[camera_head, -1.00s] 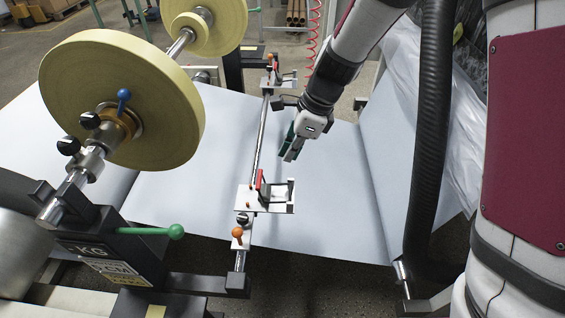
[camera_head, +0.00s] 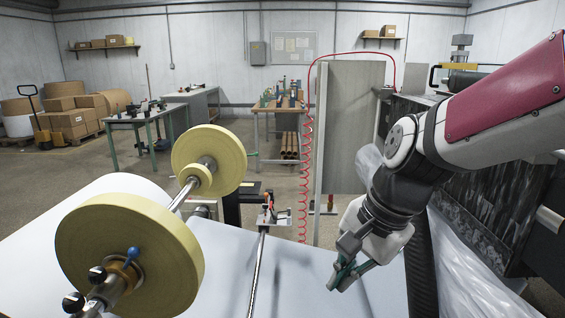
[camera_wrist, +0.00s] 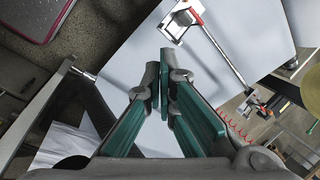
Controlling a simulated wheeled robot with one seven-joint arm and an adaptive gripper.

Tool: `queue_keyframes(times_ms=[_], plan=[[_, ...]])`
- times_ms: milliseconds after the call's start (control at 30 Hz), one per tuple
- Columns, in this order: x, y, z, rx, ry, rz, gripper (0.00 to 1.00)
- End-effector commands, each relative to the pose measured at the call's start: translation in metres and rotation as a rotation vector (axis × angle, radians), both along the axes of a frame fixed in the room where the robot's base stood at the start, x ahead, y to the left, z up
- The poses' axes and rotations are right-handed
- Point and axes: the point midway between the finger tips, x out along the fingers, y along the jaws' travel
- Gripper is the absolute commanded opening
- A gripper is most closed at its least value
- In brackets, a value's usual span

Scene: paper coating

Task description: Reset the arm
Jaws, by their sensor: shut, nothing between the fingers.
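My arm is bent at the right of the head view. My gripper (camera_head: 338,278) hangs from it over the pale paper sheet (camera_head: 300,265), with its fingers pointing down and to the left. The fingers are together and hold nothing. In the wrist view my gripper (camera_wrist: 164,75) shows two green-sided fingers with dark tips close together, with the paper sheet (camera_wrist: 240,60) behind them.
Two yellow rolls (camera_head: 130,255) sit on a metal shaft at the left. A rail with a small slide carriage (camera_head: 272,217) crosses the paper; another carriage (camera_wrist: 181,19) shows in the wrist view. A red coiled hose (camera_head: 306,180) hangs beside a grey panel (camera_head: 352,125).

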Motion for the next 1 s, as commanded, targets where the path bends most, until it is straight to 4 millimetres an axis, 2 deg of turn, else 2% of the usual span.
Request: queue_keyframes(times_ms=[33,200,400,500,700,1000], plan=[[-0.019,-0.01,0.021,-0.027,-0.044,0.065,0.0],[-0.075,-0.041,0.06,-0.156,-0.168,0.318,0.0],[-0.137,-0.073,0.088,-0.33,-0.267,0.579,0.0],[-0.157,-0.084,0.095,-0.401,-0.289,0.669,0.0],[-0.175,-0.094,0.098,-0.468,-0.302,0.757,0.0],[-0.175,-0.094,0.098,-0.471,-0.303,0.762,0.0]])
